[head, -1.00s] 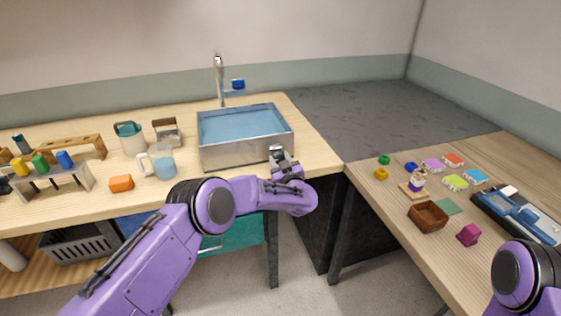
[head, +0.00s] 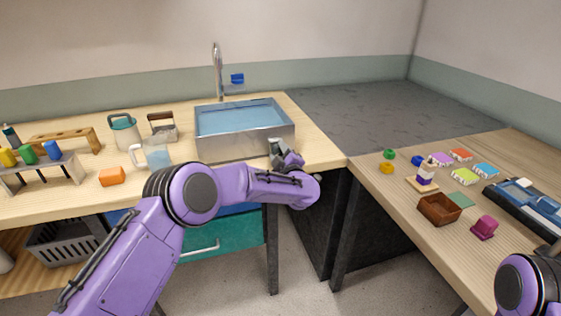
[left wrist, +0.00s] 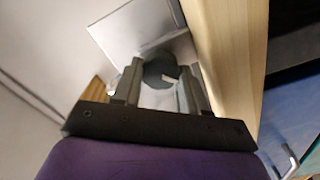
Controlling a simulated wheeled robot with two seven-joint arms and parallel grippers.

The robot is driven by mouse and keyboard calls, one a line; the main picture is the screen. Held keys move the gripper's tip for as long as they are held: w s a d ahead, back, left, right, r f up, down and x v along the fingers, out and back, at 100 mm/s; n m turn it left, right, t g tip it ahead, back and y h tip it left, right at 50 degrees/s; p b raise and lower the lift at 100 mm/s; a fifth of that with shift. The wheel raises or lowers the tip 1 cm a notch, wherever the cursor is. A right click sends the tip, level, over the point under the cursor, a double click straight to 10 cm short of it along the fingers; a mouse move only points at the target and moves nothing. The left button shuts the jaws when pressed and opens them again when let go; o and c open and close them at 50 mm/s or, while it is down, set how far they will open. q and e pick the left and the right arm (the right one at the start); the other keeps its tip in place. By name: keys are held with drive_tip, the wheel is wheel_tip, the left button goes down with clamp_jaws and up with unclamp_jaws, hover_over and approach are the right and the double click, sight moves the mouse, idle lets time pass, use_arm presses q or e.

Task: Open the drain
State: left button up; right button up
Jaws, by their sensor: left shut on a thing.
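The steel sink (head: 245,144) stands on the left wooden counter and holds blue water (head: 240,117). My left gripper (head: 275,147) is at the sink's front face, near its right end. In the left wrist view, the gripper (left wrist: 160,75) is shut on a dark grey round knob (left wrist: 158,68) with a small white mark, which I take to be the drain knob. The knob is hidden behind the fingers in the head view. The drain opening itself is not visible. My right gripper is out of view; only part of that arm shows at lower right.
A faucet (head: 217,70) with a blue handle (head: 237,78) rises behind the sink. A glass pitcher (head: 153,154) and an orange block (head: 111,177) stand left of it. A teal drawer (head: 225,238) is below. The right table (head: 400,222) carries several small items.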

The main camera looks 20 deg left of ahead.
use_arm(q)
drive_tip(key=n+b, duration=0.5)
drive_tip(key=shift+f, duration=0.3)
drive_tip(key=shift+r+n+b, duration=0.15)
drive_tip(key=shift+n+b, duration=1.6)
drive_tip(key=shift+n, duration=0.35)
drive_tip(key=o, duration=1.1)
drive_tip(key=shift+d, duration=0.1)
drive_tip(key=shift+c, duration=0.2)
